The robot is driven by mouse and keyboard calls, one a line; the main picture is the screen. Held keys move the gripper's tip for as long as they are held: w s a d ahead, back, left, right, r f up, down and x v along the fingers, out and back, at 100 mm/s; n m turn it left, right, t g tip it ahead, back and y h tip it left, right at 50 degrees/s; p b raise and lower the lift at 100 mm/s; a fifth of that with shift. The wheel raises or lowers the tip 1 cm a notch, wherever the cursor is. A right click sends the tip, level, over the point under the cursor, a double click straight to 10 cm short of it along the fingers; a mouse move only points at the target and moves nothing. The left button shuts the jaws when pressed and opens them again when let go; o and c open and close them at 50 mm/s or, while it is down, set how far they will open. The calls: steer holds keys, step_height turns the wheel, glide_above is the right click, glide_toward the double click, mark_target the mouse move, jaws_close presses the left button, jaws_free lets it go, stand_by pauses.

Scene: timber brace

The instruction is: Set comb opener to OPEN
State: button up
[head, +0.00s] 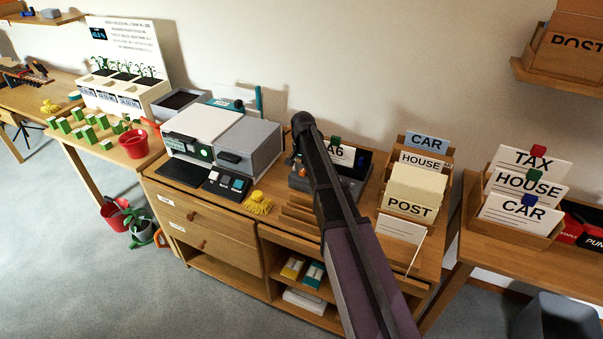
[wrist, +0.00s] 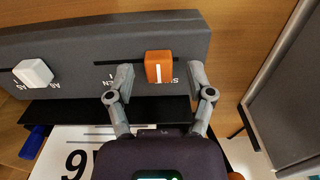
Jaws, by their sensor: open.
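The comb opener's slider is an orange knob with a white line (wrist: 158,67), set in a slot on a dark grey panel (wrist: 90,50). My gripper (wrist: 160,76) is open, with one finger on each side of the orange knob. Small gaps show between the fingers and the knob. The fingers hide part of the lettering; "EN" shows left of the knob and "S" right of it. In the head view my arm covers much of the dark machine (head: 352,184), and my fingers cannot be made out there.
A white knob (wrist: 33,73) marked A6 and A5 sits further left on the same panel. A sheet with a large numeral (wrist: 75,155) lies below it. In the head view a card box marked POST (head: 408,205) stands right of the machine, and a grey-white device (head: 208,128) stands left.

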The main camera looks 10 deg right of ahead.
steer(key=shift+f, duration=0.1)
stand_by(0.3)
jaws_close()
steer(key=shift+s+d, duration=0.9)
steer(key=shift+d, duration=0.3)
steer(key=shift+s+d, duration=0.85)
steer(key=shift+d, duration=0.3)
jaws_free()
